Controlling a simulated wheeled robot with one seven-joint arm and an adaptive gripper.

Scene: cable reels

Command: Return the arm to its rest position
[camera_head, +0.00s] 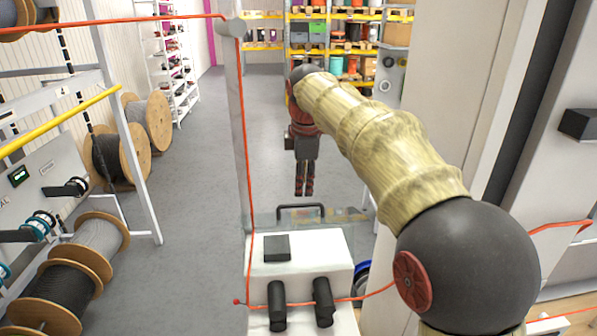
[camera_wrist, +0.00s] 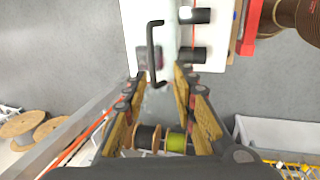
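My gripper (camera_head: 304,192) hangs fingers-down at the end of my raised arm, above and behind the white machine in the head view. In the wrist view my gripper (camera_wrist: 158,75) has its two fingers apart with nothing held between them. My arm (camera_head: 380,140) reaches forward from the lower right, its links patterned in tan and black. The black handle (camera_head: 300,207) of the machine shows below the gripper. The handle (camera_wrist: 152,50) also shows near the left fingertip in the wrist view, apparently farther down; no contact is visible.
The white machine (camera_head: 322,250) carries black rollers, and an orange-red cable (camera_head: 246,130) runs over a post beside it. Cable reels (camera_head: 65,285) sit on a rack at the left. Wooden reels (camera_head: 120,160) stand behind. A pale column (camera_head: 445,75) is close at right. Grey floor (camera_head: 195,200) is open at left-centre.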

